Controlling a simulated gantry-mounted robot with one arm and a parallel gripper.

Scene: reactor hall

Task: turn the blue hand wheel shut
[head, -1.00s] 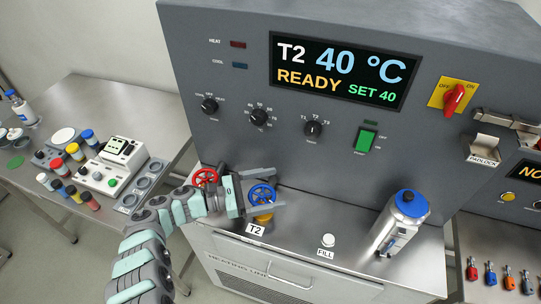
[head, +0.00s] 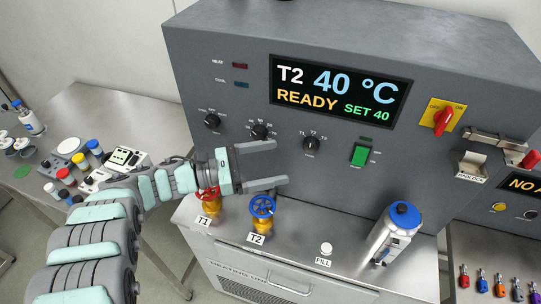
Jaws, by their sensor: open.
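The blue hand wheel (head: 262,206) sits on a brass valve above the T2 label (head: 257,239) on the steel ledge. My gripper (head: 280,164) is open and empty, its two fingers pointing right. It is above and behind the wheel in the picture, apart from it. The whole wheel shows clear of the fingers. The red hand wheel (head: 208,193) on the T1 valve stands to the left, partly hidden by my wrist.
The grey control panel with its display (head: 340,92), knobs and green switch (head: 360,155) rises behind. A blue-capped steel bottle (head: 396,234) stands right on the ledge. The FILL button (head: 326,248) is between. A side table with instruments lies left.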

